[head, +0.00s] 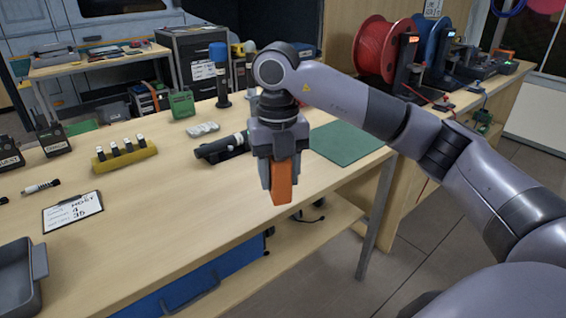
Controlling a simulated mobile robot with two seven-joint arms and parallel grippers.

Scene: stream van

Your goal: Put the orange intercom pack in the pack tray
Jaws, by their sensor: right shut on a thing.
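My right gripper (281,180) points down in the middle of the head view, shut on the orange intercom pack (283,188). The pack hangs upright between the fingers, which hide part of it. It appears over the table's front edge, and I cannot tell its exact height. A grey tray (38,262), probably the pack tray, sits at the lower left on the table. It is partly cut off by the picture edge, and the part in view looks empty. My left gripper is not in view.
On the wooden table (160,215) are a clipboard (73,211), a yellow holder with several pegs (124,155), a black flashlight-like item (222,148), a green box (182,104) and a green mat (345,143). Dark radios stand at the left. The table between the clipboard and my gripper is clear.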

